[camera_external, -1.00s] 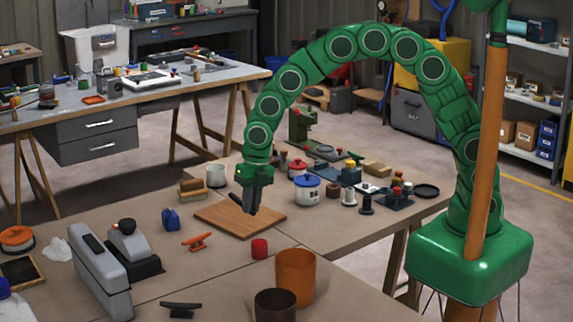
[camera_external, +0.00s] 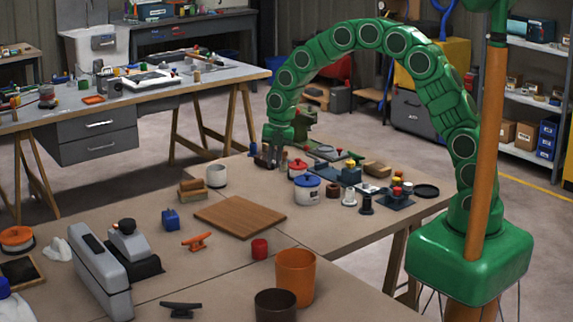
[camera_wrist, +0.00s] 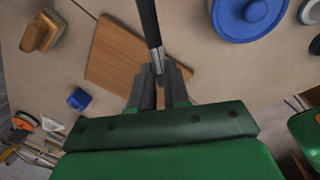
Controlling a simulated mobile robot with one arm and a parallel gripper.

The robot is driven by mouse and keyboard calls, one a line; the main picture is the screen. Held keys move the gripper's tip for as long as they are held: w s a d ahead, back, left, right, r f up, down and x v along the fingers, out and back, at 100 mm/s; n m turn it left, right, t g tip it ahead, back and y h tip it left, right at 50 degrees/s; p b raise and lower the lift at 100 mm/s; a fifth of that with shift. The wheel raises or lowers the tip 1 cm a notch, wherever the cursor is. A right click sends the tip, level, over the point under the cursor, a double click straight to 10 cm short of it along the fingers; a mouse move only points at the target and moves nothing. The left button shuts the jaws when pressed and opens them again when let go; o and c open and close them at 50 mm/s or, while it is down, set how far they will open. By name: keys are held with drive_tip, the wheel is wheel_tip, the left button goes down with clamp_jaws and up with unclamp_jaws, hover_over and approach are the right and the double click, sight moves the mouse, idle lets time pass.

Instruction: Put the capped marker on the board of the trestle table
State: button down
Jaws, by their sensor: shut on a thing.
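The capped marker (camera_wrist: 150,25) is a thin dark stick with a pale band near the fingers. My gripper (camera_wrist: 158,72) is shut on it, and it sticks out past the fingertips in the wrist view. In the external view my gripper (camera_external: 272,158) is at the far side of the trestle table (camera_external: 345,238), beyond the wooden board. The marker is hard to make out there. The brown wooden board (camera_external: 240,217) lies flat on the table, its top bare. It also shows in the wrist view (camera_wrist: 112,52), beyond the gripper and to the left.
A white pot with a blue lid (camera_external: 307,190) stands right of the board. A white cup (camera_external: 216,176), brown blocks (camera_external: 192,190) and a blue block (camera_external: 171,219) are to its left. A red cylinder (camera_external: 260,249) and orange pot (camera_external: 295,275) stand in front.

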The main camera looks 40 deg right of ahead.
drive_tip(key=w+d+m, duration=0.1)
drive_tip(key=w+d, duration=0.2)
drive_tip(key=d, duration=0.4)
approach(252, 187)
drive_tip(key=shift+s+f, duration=0.45)
drive_tip(key=shift+f, duration=0.25)
drive_tip(key=shift+w+a+f, duration=0.15)
drive_tip(key=shift+w+f, duration=0.4)
drive_tip(key=shift+w, duration=0.05)
drive_tip(key=shift+w+f, duration=0.25)
drive_tip(key=shift+f, duration=1.65)
drive_tip(key=c, duration=1.1)
unclamp_jaws()
drive_tip(key=shift+f, duration=0.1)
